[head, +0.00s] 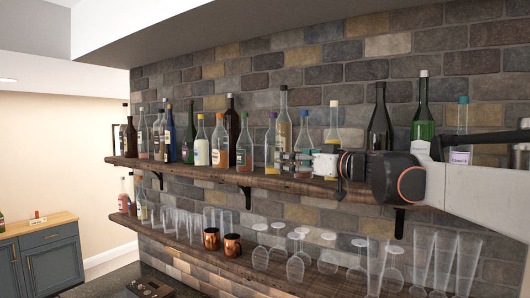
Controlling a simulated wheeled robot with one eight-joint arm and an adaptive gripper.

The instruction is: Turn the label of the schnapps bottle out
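Several bottles stand along the upper wooden shelf (225,171), and their labels are too small to read, so I cannot tell which is the schnapps bottle. My gripper (281,160) reaches in from the right at shelf height, its fingers pointing left. Its fingertips are close to a slim bottle with a purple cap (270,140). A blue-capped bottle with reddish contents (303,135) stands behind the fingers, its lower part partly hidden. Whether the fingers touch either bottle, or are open or closed, I cannot tell. A tall clear bottle with yellowish contents (284,125) stands between these two.
A white-capped clear bottle (333,128) rises behind my wrist. Dark (380,125) and green (423,115) bottles stand close by my arm. The lower shelf (240,264) holds copper mugs (232,246) and several glasses. A brick wall (330,73) backs both shelves.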

